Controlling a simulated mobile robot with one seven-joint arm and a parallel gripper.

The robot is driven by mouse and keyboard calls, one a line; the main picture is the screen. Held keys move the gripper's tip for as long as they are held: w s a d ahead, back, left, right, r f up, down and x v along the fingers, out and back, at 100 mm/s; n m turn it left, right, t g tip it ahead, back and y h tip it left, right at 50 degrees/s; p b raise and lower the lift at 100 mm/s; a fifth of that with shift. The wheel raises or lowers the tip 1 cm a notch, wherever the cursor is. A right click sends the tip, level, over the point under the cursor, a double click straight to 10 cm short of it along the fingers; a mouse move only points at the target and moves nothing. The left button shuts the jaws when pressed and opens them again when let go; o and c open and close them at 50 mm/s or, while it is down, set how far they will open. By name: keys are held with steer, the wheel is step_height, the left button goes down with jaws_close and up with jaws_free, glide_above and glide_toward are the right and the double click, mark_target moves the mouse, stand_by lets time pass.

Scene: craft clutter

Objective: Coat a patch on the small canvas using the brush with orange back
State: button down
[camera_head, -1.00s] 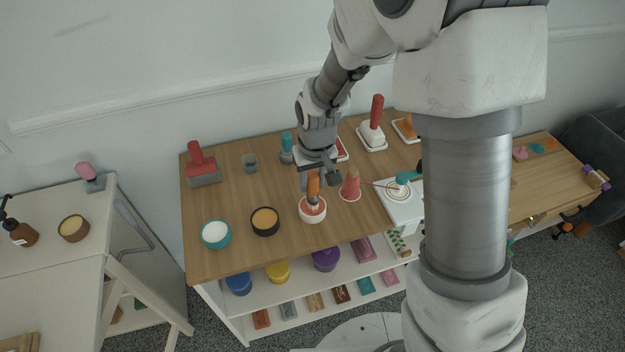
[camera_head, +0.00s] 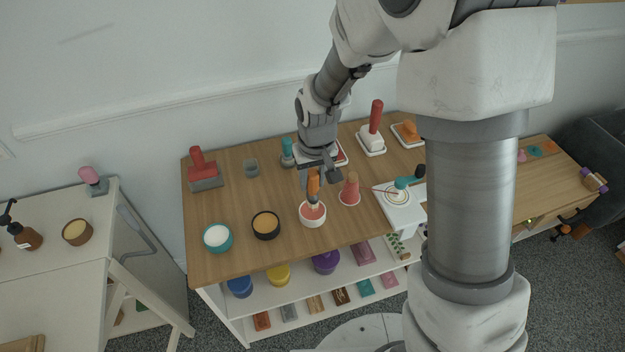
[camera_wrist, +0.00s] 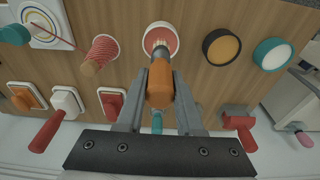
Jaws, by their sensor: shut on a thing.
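My gripper (camera_head: 313,174) is shut on the brush with the orange back (camera_head: 313,186), which it holds roughly upright. In the wrist view the orange handle (camera_wrist: 159,88) sits between the two fingers. The brush's lower end is in or just over a white bowl (camera_head: 313,220) with pink-red contents; whether the bristles touch them is hard to tell. A white square board with ring markings (camera_head: 411,215) lies to the right, with a teal-handled tool (camera_head: 404,182) over it. I cannot tell whether this board is the small canvas.
A red ribbed cone (camera_head: 350,190) stands close right of the bowl. A black bowl (camera_head: 266,224) and a teal bowl (camera_head: 217,238) stand left. Behind are a red-handled block (camera_head: 204,177), a grey cup (camera_head: 251,165) and a white red-handled tool (camera_head: 373,133). Bare wood (camera_head: 225,207) shows at left.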

steer(key=shift+r+p, duration=1.45)
steer(key=shift+r, duration=0.95)
steer(key=shift+s+f, duration=0.1)
